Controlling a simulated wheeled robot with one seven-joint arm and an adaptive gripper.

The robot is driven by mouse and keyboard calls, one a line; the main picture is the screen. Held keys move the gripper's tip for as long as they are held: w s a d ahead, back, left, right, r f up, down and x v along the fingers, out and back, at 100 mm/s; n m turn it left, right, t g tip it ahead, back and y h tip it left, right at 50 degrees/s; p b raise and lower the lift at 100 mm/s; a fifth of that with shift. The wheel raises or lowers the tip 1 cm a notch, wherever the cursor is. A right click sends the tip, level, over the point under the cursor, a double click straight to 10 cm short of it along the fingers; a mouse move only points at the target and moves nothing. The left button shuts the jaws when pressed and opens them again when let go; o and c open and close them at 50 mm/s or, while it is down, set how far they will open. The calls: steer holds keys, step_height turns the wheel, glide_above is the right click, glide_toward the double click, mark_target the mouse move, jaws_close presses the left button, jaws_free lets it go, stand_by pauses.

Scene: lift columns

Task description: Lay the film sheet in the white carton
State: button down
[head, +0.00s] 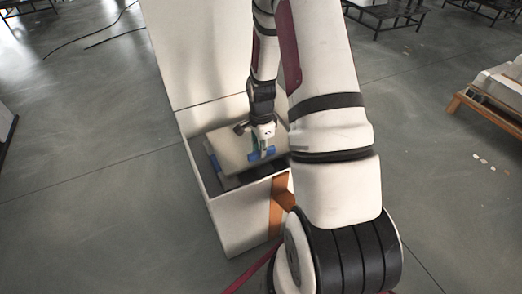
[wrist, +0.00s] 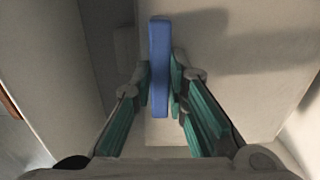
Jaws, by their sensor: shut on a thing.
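The white carton (head: 238,218) stands open-topped on the floor, with an orange-brown strip on its front corner. A pale flat panel (head: 232,152), which looks like the film sheet, lies slightly tilted in the carton's opening, with blue along its left edge. My gripper (head: 262,150) is low over this panel, within the carton's outline. In the wrist view my gripper (wrist: 160,85) is shut on a blue bar (wrist: 159,50), green-padded fingers on both sides. The bar seems to belong to the sheet, but the join is hidden. The pale surface (wrist: 240,90) lies beneath it.
A tall white panel (head: 205,55) rises behind the carton. My arm hides the carton's right side. A wooden pallet with pale goods (head: 490,100) stands at the right, and dark low racks (head: 385,15) stand at the back.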

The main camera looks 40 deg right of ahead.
steer(key=shift+f+b, duration=0.3)
steer(key=shift+f, duration=0.05)
steer(key=shift+f, duration=0.2)
steer(key=c, duration=1.6)
jaws_free()
